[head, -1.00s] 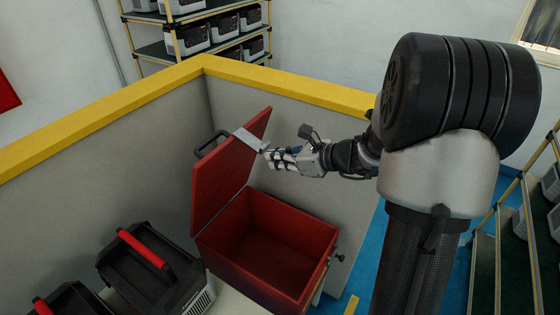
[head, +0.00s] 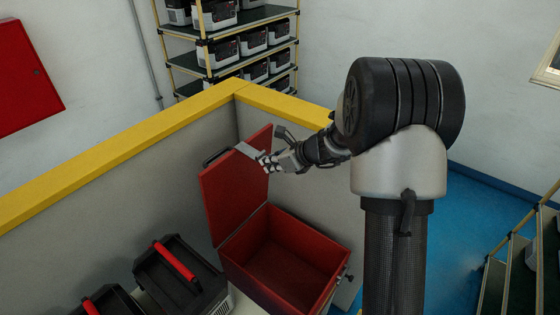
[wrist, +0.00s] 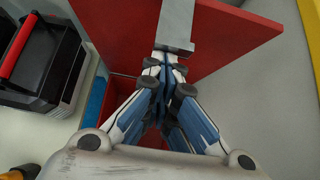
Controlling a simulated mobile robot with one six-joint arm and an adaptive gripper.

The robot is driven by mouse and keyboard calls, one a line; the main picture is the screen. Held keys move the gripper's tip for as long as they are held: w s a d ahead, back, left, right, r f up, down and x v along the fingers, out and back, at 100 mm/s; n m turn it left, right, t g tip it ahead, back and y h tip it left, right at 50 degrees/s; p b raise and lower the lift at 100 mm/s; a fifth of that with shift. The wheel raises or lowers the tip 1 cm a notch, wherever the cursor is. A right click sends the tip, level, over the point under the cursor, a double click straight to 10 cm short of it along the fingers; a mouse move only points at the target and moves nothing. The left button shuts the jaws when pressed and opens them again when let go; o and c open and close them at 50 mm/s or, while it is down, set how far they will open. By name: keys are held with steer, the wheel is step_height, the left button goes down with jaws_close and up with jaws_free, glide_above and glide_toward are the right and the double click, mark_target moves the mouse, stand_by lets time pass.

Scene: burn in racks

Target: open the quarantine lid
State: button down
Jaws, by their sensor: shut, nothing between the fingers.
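The quarantine box (head: 282,262) is red and open, with an empty interior showing in the head view. Its red lid (head: 232,198) stands raised on the left side, tilted up steeply. A black handle (head: 214,157) and a grey plate (head: 246,150) are at the lid's upper edge. My gripper (head: 266,163) is at the lid's upper part, on its inner side. In the wrist view my gripper (wrist: 168,62) is shut and empty, its tips close to the grey plate (wrist: 176,25) in front of the red lid (wrist: 230,40); whether they touch is unclear.
Black cases with red handles (head: 176,260) stand left of the box. A grey wall with a yellow top (head: 120,118) runs behind. A shelf rack (head: 190,62) with several units stands beyond it. Blue floor (head: 485,215) is free at the right.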

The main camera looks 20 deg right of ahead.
mark_target(238, 146)
steer(key=shift+g+h, duration=0.3)
steer(key=shift+g, duration=0.2)
steer(key=w+a+r+p, duration=0.1)
steer(key=w+a+p, duration=0.1)
steer(key=w+p, duration=0.1)
steer(key=w+a+r+p, duration=0.1)
steer(key=w+a+p, duration=0.1)
steer(key=w+p, duration=0.1)
steer(key=w+a+p, duration=0.2)
steer(key=w+p, duration=0.1)
steer(key=p, duration=0.1)
steer(key=shift+r, duration=0.4)
steer(key=shift+s+d, duration=0.1)
